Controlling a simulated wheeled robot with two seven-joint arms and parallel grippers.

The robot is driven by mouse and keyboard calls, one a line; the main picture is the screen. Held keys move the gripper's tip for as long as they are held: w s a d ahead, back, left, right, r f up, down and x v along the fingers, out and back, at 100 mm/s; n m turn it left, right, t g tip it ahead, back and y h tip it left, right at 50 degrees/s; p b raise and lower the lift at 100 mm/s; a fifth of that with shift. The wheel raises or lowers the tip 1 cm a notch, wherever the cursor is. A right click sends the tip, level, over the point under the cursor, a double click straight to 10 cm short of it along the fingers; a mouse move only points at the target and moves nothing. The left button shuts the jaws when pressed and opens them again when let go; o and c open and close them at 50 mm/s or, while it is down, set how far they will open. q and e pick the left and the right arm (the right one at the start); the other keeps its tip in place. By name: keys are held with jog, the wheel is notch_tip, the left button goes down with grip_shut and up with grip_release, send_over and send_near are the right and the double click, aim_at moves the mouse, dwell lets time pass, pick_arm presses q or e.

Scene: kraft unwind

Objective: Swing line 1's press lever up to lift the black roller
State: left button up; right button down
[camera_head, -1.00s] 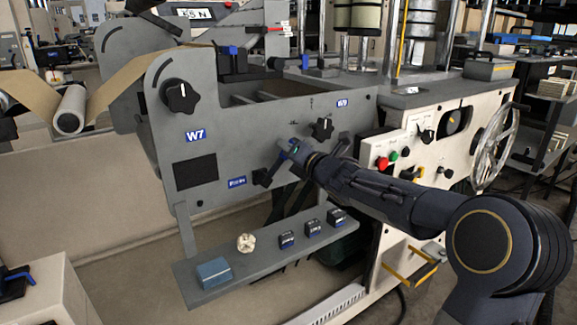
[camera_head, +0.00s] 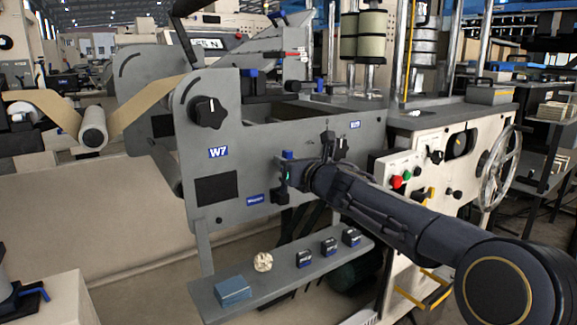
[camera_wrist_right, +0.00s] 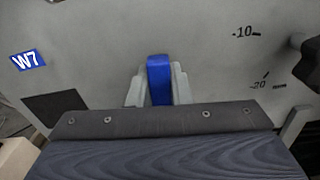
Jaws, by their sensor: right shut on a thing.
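Line 1's press lever has a blue handle (camera_head: 288,155) and stands roughly upright on the grey side plate (camera_head: 225,135) marked W7. Its black foot (camera_head: 281,193) is at the plate's lower edge, by a small blue label. My right gripper (camera_head: 286,173) comes in from the right and is shut on the lever's handle. In the right wrist view the blue handle (camera_wrist_right: 159,78) sits between the two grey fingers (camera_wrist_right: 158,88). I cannot make out the black roller for certain. My left gripper is not in view.
A black star knob (camera_head: 207,112) is above the W7 label, and another is partly behind my wrist. A shelf (camera_head: 270,287) below carries a blue box (camera_head: 232,291), a pale crumpled piece (camera_head: 263,262) and several small dark blocks. A control panel (camera_head: 405,170) stands at the right.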

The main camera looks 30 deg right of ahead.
jog(key=shift+a, duration=0.15)
jog(key=c, duration=1.3)
grip_release()
jog(key=s, duration=0.7)
jog(key=shift+s+d, duration=0.3)
jog(key=shift+s, duration=0.1)
